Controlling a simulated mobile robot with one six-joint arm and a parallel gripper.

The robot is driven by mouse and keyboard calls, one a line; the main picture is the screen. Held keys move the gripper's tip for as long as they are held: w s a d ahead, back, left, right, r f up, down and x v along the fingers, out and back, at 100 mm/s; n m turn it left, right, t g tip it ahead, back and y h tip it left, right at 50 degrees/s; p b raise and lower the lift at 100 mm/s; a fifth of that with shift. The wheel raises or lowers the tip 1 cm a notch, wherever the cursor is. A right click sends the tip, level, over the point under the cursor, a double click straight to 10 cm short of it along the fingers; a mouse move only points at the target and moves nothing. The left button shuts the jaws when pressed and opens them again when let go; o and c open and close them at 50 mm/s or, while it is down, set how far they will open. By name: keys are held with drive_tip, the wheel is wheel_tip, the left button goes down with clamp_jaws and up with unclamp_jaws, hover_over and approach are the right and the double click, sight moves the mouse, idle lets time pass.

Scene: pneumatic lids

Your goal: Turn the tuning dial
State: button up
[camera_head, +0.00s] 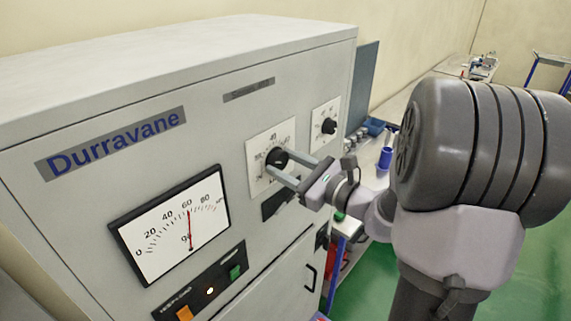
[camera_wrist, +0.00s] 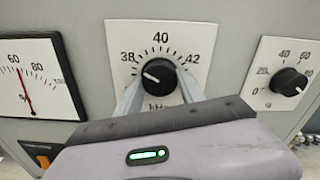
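The tuning dial (camera_head: 277,158) is a round black knob on a white square plate marked 38, 40, 42 and kHz. It also shows in the wrist view (camera_wrist: 158,75), where its white pointer mark points left, a little below the 38. My gripper (camera_head: 280,162) is at the dial, one finger on each side of the knob, with the fingers apart. Its fingers also flank the knob in the wrist view (camera_wrist: 160,80). I cannot tell whether they press on the knob or leave a small gap. The fingers hide the lower sides of the scale.
A needle meter (camera_head: 178,228) left of the dial has its red needle near the middle. A second black knob (camera_head: 328,126) with a 0-to-100-style scale sits to the right.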

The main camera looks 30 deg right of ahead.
drive_tip(key=shift+c, duration=1.4)
drive_tip(key=shift+r+m+p, duration=0.15)
drive_tip(key=shift+m+p, duration=0.5)
drive_tip(key=shift+m, duration=0.45)
drive_tip(key=shift+m+p, duration=0.35)
drive_tip(key=shift+m, duration=0.25)
drive_tip(key=shift+f+m, duration=0.2)
drive_tip(key=shift+m, duration=0.1)
drive_tip(key=o, duration=1.4)
drive_tip(key=shift+c, duration=0.2)
